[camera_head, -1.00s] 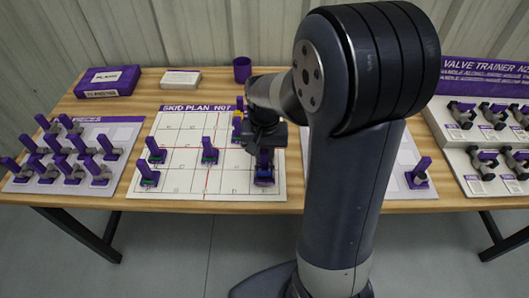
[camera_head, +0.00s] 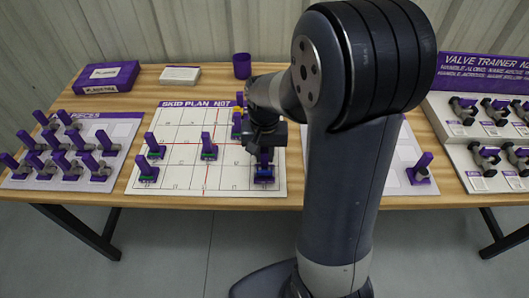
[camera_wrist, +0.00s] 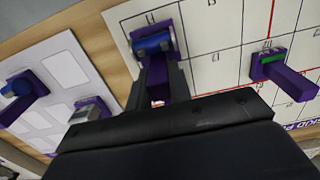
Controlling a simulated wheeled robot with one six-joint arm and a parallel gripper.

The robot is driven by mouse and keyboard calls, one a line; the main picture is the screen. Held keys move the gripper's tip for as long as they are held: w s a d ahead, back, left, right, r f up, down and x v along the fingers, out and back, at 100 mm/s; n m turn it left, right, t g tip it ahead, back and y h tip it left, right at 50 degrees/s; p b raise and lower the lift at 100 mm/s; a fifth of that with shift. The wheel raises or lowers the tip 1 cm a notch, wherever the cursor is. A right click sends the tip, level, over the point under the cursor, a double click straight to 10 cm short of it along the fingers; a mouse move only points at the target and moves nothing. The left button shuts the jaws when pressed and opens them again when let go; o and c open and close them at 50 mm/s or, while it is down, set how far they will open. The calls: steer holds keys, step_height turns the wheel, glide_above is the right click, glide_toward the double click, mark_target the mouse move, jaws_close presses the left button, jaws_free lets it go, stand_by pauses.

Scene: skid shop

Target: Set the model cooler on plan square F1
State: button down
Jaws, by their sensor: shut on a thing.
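My gripper (camera_wrist: 160,82) is shut on the purple upright handle of a piece with a blue cylinder (camera_wrist: 152,42), which I take to be the model cooler. In the head view the piece (camera_head: 263,174) is at the near right corner square of the plan board (camera_head: 230,184). It looks upright and on or just above the board; I cannot tell which. The square labels are too small to read surely, so I cannot confirm F1. My forearm hides part of the board's right side.
Purple-handled pieces (camera_head: 209,148) stand on the board's left and middle, and one (camera_head: 237,124) behind my gripper. A pieces sheet (camera_head: 112,130) with several pieces is at left.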

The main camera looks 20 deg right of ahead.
steer(key=shift+f+b, duration=0.5)
steer(key=shift+f, duration=0.2)
steer(key=c, duration=1.2)
jaws_free()
steer(key=shift+r, duration=0.15)
steer(key=shift+r+p, duration=0.5)
steer(key=shift+p, duration=0.1)
steer(key=shift+r+p, duration=2.9)
steer(key=shift+r, duration=0.6)
